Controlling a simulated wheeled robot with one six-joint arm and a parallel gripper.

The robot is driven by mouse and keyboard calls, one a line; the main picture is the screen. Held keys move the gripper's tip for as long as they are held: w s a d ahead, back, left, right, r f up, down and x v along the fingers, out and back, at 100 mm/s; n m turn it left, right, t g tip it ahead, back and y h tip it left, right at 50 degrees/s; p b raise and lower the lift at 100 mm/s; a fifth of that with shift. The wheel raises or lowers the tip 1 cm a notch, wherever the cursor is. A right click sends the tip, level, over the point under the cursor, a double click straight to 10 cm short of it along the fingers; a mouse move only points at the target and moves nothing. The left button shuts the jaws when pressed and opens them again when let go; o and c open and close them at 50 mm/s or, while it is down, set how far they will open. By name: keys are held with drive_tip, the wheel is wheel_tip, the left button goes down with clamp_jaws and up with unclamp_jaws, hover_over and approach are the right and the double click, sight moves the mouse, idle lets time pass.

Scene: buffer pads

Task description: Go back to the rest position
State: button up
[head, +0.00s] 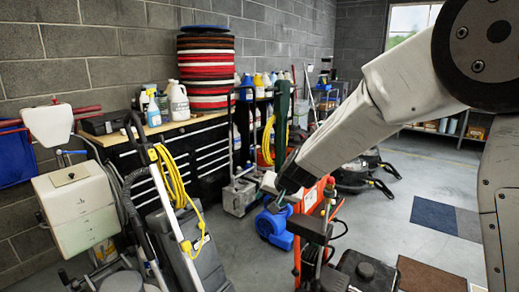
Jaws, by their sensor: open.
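My arm reaches in from the upper right and slants down to the left. My gripper (277,200) is at its lower end, near the middle of the picture, small and in front of a cluttered background. It is open, and I see nothing held in it. A tall stack of buffer pads (205,72), in red, white and dark layers with a blue one on top, stands on the wooden top of a black tool cabinet (196,152). The stack is up and to the left of my gripper, well apart from it.
Floor machines with a yellow cable (172,178) crowd the left front. A blue blower (274,228) and an orange-framed machine (298,250) are below my gripper. Bottles (178,101) stand beside the pads. Grey floor is open at right, around a dark blue mat (434,215).

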drive_tip(key=s+d+r+g+h, duration=0.1)
drive_tip(key=s+d, duration=0.6)
drive_tip(key=s, duration=0.7)
drive_tip(key=s+d+r+n+g+h, duration=0.1)
drive_tip(key=s+d+r, duration=0.4)
drive_tip(key=s, duration=0.9)
drive_tip(key=s+d+r+g+h, duration=0.2)
drive_tip(key=s+d+r+g, duration=0.1)
drive_tip(key=s+d, duration=0.8)
drive_tip(key=s+r, duration=0.1)
drive_tip(key=s, duration=0.2)
drive_tip(key=shift+n+g, duration=0.3)
drive_tip(key=shift+n, duration=0.1)
